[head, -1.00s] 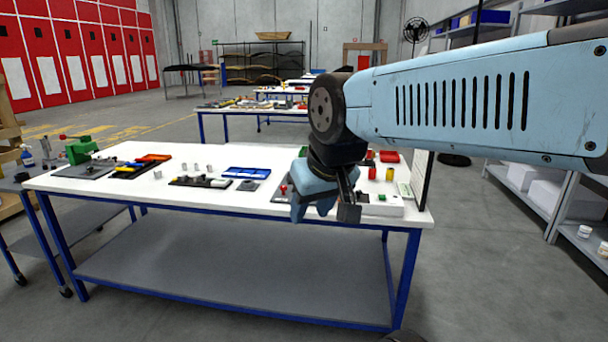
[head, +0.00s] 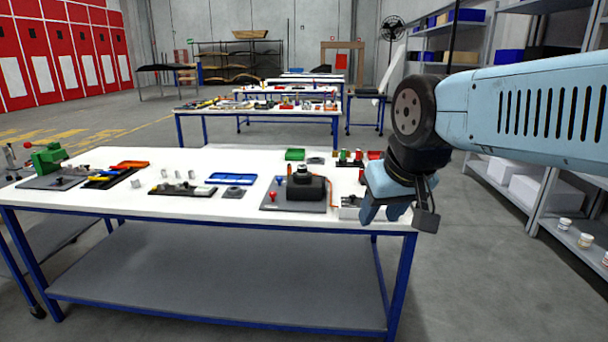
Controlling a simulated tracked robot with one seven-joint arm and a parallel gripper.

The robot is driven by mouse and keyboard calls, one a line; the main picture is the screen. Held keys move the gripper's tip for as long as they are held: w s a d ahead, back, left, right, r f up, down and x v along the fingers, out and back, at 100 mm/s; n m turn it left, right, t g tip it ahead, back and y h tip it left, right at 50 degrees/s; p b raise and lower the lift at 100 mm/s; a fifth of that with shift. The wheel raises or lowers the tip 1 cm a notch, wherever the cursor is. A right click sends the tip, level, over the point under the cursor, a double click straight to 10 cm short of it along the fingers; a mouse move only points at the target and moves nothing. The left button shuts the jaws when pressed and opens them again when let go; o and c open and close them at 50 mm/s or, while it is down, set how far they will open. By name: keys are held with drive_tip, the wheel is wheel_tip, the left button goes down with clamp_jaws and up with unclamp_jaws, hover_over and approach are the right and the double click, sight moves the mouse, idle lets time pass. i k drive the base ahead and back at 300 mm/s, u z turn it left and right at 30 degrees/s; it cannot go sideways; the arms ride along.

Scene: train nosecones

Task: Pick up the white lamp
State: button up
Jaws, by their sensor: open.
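Several small pale cylinders stand on the white workbench; one pale cylinder (head: 191,175) is at the left of centre, behind a black tray (head: 160,189) that holds small pale and dark parts. I cannot tell whether any of them is the white lamp. A group of small green and red pieces (head: 358,155) stands at the back right of the bench. My gripper (head: 384,213) is open, pointing down at the bench's right front corner, with nothing seen in it. It hides part of that corner.
A black device on a grey plate (head: 294,205) sits left of my gripper. Grey shelving (head: 550,205) stands at the right.

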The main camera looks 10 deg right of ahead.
sight(301, 168)
drive_tip(key=z, duration=0.1)
drive_tip(key=i, duration=1)
drive_tip(key=u, duration=0.1)
